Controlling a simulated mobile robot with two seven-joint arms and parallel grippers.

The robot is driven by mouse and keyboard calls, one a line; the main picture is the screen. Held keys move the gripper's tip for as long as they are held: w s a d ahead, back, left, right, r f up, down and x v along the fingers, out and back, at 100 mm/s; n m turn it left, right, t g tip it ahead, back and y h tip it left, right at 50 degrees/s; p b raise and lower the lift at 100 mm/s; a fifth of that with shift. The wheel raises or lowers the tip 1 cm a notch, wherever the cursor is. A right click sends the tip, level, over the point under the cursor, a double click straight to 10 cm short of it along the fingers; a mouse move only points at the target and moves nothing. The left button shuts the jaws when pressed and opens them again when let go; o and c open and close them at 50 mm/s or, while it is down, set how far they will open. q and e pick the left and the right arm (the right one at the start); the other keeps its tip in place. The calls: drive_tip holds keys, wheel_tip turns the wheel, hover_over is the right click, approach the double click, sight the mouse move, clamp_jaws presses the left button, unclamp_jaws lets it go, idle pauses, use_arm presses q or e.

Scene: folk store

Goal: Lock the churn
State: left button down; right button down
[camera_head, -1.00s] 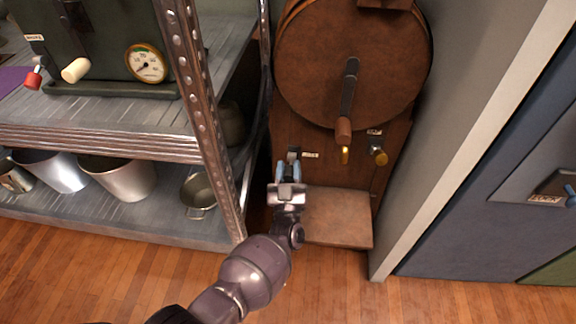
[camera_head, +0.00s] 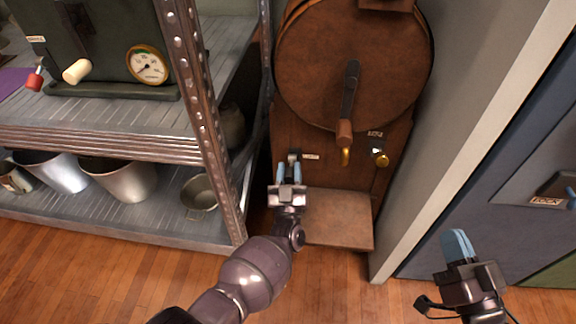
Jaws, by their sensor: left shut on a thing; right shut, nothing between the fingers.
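The wooden churn (camera_head: 310,70) stands at the back centre, with a round drum and a dark crank with a brown grip (camera_head: 344,132) hanging down its front. Below the drum, a brass knob (camera_head: 381,160) sits at the right under a small label (camera_head: 375,134) too small to read surely. At the left of the front panel is a small dark lever (camera_head: 294,155) beside another label (camera_head: 311,157). My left gripper (camera_head: 289,172) is shut at this lever, its blue fingers hiding the lower part. My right gripper (camera_head: 457,240) is shut and empty, apart from the churn, at the lower right.
A metal shelf (camera_head: 150,145) stands close on the left, with pots (camera_head: 120,180) below and a green machine with a gauge (camera_head: 148,65) above. A grey wall edge (camera_head: 440,140) and a blue cabinet (camera_head: 490,200) with a labelled latch (camera_head: 555,196) lie right. Wooden floor (camera_head: 340,285) is clear in front.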

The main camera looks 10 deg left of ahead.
use_arm(q)
drive_tip(key=shift+f, duration=0.1)
use_arm(e)
drive_tip(key=w+a+f+n+g, duration=0.2)
drive_tip(key=w+a+f+g, duration=0.15)
drive_tip(key=w+a, duration=0.2)
drive_tip(key=w+a+f+n+g, duration=0.2)
drive_tip(key=w+a+f+g, duration=0.15)
drive_tip(key=a, duration=0.25)
drive_tip(key=m+g+h, duration=0.2)
drive_tip(key=g, duration=0.4)
approach(289, 172)
drive_tip(key=w+a+r+m+g+h, duration=0.2)
drive_tip(key=a+r+g+h, duration=0.15)
drive_tip(key=r, duration=0.45)
use_arm(q)
drive_tip(key=shift+s, duration=0.1)
use_arm(e)
drive_tip(key=x, duration=1.2)
drive_tip(key=shift+s+d+f, duration=0.1)
drive_tip(key=shift+s+f, duration=0.05)
drive_tip(key=shift+s, duration=0.15)
drive_tip(key=shift+d+f, duration=0.15)
drive_tip(key=shift+f, duration=0.65)
